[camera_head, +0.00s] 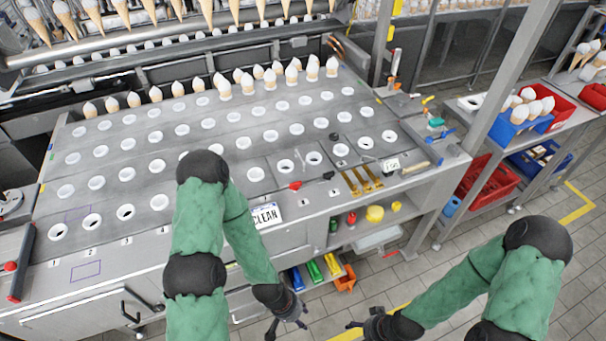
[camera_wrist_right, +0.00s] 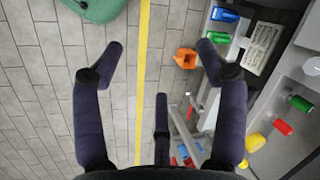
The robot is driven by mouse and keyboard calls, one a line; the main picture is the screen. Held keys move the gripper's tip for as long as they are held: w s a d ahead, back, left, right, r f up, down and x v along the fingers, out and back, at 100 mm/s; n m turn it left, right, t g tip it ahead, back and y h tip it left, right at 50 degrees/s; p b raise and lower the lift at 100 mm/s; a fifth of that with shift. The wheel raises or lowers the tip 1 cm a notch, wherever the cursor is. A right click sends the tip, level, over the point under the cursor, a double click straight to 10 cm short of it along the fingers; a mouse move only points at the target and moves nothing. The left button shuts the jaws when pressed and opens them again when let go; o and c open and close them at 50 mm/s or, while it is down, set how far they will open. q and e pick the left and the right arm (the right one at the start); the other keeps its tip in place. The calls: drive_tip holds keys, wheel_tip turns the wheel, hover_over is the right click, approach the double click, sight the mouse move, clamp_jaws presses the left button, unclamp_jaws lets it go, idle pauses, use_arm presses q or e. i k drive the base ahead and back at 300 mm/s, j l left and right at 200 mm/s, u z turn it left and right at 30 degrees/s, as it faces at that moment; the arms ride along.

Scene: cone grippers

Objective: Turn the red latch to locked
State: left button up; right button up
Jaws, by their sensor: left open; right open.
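A small red latch-like piece (camera_head: 295,186) lies on the grey metal worktop, near its front edge and above the CLEAN sign (camera_head: 266,214). Its locked or unlocked position is too small to read. My left gripper (camera_head: 287,324) is open and empty, low in front of the bench, below and apart from the red piece. My right gripper (camera_head: 365,327) is also open and empty, to the right of the left one.
The worktop (camera_head: 225,120) has rows of white-rimmed holes, with several wrapped cones at the back. A black lever with a red knob (camera_head: 11,266) is at the left edge. A red crate (camera_head: 487,183) is at the right.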

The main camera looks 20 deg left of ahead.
sight(297, 187)
drive_tip(key=i+u, duration=0.1)
drive_tip(key=u, duration=0.3)
drive_tip(key=i+u, duration=0.1)
drive_tip(key=u, duration=0.35)
drive_tip(key=i+u, duration=0.1)
drive_tip(key=u, duration=0.3)
drive_tip(key=i+l+u, duration=0.1)
drive_tip(key=u, duration=0.35)
